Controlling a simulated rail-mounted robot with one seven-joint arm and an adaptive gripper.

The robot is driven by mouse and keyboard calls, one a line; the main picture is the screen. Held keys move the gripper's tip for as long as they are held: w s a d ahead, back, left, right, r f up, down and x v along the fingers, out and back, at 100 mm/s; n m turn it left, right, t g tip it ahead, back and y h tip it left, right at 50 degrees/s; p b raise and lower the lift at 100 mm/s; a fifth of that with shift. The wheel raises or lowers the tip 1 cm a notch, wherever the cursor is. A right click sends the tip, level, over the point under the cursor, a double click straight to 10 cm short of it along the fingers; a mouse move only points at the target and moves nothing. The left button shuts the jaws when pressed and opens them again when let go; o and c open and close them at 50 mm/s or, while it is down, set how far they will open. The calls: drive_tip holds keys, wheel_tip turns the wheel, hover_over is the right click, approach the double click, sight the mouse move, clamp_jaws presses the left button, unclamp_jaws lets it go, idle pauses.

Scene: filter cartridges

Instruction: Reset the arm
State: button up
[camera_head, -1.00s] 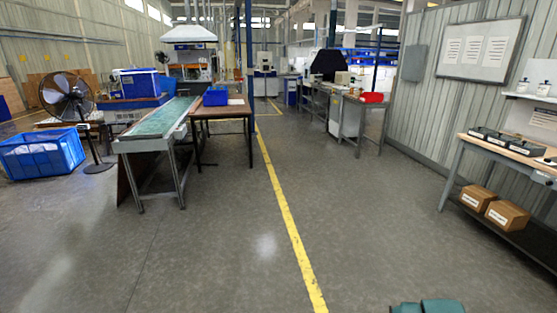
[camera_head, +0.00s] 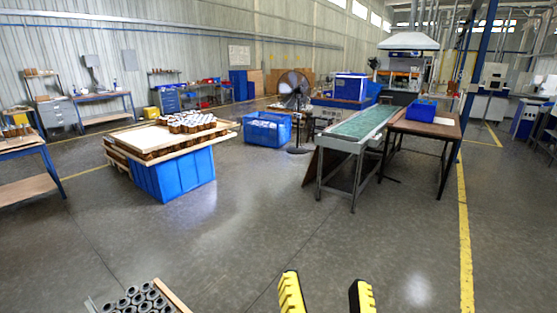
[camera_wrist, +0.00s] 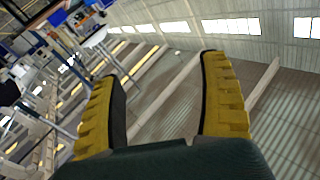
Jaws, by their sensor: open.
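My gripper (camera_head: 326,295) shows at the bottom of the head view as two yellow ridged fingertips, spread apart with nothing between them. In the wrist view my gripper (camera_wrist: 163,105) has both yellow fingers wide apart, with only the far hall wall and ceiling behind the gap. It touches nothing. The rest of my arm is below the head view's lower edge.
A crate of grey cylinders (camera_head: 143,298) is at the bottom left, left of my gripper. A blue bin with a board and brown cartridges (camera_head: 180,172) stands mid-left. A green-topped conveyor (camera_head: 362,122) and brown table (camera_head: 424,125) stand right. Open floor lies between.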

drive_tip(key=s+r+n+t, duration=0.3)
drive_tip(key=s+r, duration=0.2)
drive_tip(key=r, duration=0.2)
wheel_tip(320, 180, up, 38)
drive_tip(key=p, duration=3.8)
drive_tip(key=shift+w+a+y, duration=0.15)
drive_tip(key=shift+a+y, duration=0.1)
drive_tip(key=shift+y, duration=0.05)
